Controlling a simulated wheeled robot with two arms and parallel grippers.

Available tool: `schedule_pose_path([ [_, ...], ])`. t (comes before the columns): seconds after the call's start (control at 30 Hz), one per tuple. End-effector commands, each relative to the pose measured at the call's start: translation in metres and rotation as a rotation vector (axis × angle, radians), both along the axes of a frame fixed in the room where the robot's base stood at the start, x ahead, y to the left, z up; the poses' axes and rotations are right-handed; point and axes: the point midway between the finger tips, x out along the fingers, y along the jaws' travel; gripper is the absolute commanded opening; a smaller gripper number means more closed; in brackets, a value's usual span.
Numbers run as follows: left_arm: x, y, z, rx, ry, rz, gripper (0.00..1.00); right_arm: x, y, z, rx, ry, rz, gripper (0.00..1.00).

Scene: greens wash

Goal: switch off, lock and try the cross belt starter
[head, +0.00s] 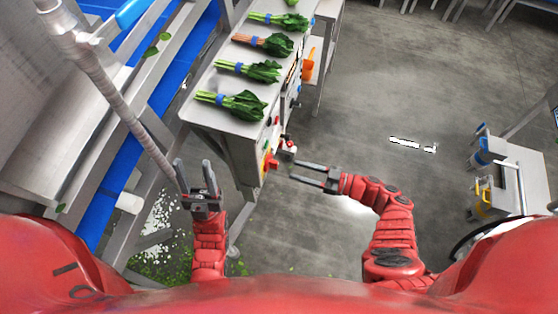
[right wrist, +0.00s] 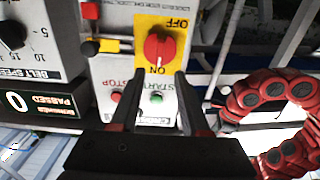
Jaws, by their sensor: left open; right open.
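The cross belt starter (right wrist: 125,72) is a pale panel in the right wrist view. Below are a green START button (right wrist: 156,98) and a red STOP button (right wrist: 116,97). In the head view the switch's red and yellow (head: 269,164) show at the bench end. My right gripper (head: 293,171) is open and empty, facing the panel, its fingers below the switch in the wrist view. My left gripper (head: 194,164) is open and empty. I cannot identify a padlock.
A belt speed dial box (right wrist: 30,35) and a lit counter (right wrist: 40,105) sit left of the starter. Bunched greens (head: 240,104) lie on the steel bench (head: 200,117). A slanted pole (head: 120,105) passes near my left gripper. Floor right of the bench is mostly clear.

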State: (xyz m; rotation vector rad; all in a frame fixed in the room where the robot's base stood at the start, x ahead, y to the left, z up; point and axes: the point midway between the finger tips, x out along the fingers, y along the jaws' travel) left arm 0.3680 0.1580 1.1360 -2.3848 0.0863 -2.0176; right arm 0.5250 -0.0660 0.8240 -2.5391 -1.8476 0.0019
Motion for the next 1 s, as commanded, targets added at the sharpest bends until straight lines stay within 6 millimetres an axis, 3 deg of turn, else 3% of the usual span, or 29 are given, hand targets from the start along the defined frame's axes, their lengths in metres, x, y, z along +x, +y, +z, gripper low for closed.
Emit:
schedule_pose_path([
  [0.1, 0.0, 0.0, 0.007, 0.0, 0.0, 0.0, 0.5, 0.009, 0.026, 0.002, 0.001, 0.0, -0.001, 0.46],
  [0.3, 0.0, 0.0, 0.01, 0.0, 0.0, 0.0, 0.5, 0.02, 0.055, 0.002, 0.0, -0.003, -0.002, 0.46],
  [0.73, 0.0, 0.0, 0.011, 0.0, 0.0, 0.0, 0.5, 0.022, 0.066, 0.0, -0.002, -0.002, -0.002, 0.46],
  [1.0, 0.0, 0.0, 0.011, 0.0, 0.0, 0.0, 0.5, 0.022, 0.066, 0.0, -0.002, -0.002, -0.002, 0.0],
])
